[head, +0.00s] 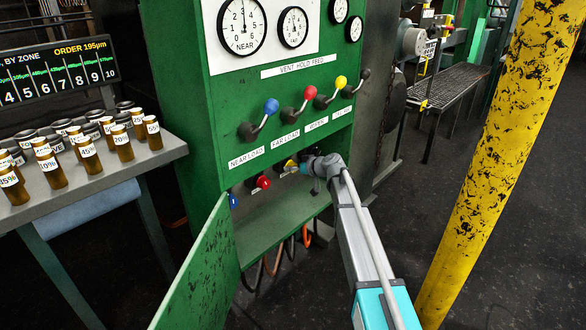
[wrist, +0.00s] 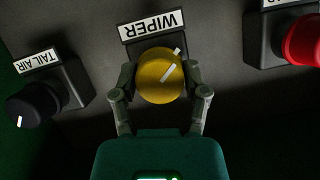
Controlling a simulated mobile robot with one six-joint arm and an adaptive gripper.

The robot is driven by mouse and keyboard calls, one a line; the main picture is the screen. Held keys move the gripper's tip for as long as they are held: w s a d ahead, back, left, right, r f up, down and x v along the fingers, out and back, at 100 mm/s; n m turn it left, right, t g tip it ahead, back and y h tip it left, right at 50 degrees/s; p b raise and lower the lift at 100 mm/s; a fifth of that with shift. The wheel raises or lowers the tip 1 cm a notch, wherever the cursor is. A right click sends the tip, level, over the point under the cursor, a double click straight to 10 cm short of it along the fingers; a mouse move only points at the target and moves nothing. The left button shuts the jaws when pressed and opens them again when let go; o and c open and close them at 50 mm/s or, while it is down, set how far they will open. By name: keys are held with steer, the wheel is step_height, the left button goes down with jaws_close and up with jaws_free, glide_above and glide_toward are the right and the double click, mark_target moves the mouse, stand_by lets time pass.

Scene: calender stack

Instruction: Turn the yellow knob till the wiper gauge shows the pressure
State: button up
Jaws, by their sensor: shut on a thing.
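The yellow knob (wrist: 157,82) sits under an upside-down WIPER label (wrist: 152,25) in the wrist view. Its white pointer line slants to the upper right. My gripper (wrist: 160,86) is shut on the knob, one finger on each side. In the head view my gripper (head: 307,162) reaches into the low recess of the green cabinet and mostly hides the yellow knob (head: 290,163). Small dials stand at the top of the cabinet, one (head: 340,10) cut by the frame edge and one (head: 354,28) below it. Their names and readings are too small to tell, so I cannot tell which is the wiper gauge.
A red knob (wrist: 304,40) and a black TAIL AIR knob (wrist: 32,104) flank the yellow one. Coloured levers (head: 307,92) stand above the recess. An open green door (head: 205,270) hangs at left. A yellow post (head: 500,150) stands right of my arm. Bottles (head: 88,155) fill a side table.

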steer(key=c, duration=0.3)
steer(key=shift+w, duration=0.1)
steer(key=shift+m, duration=0.4)
steer(key=o, duration=1.1)
steer(key=shift+n, duration=0.3)
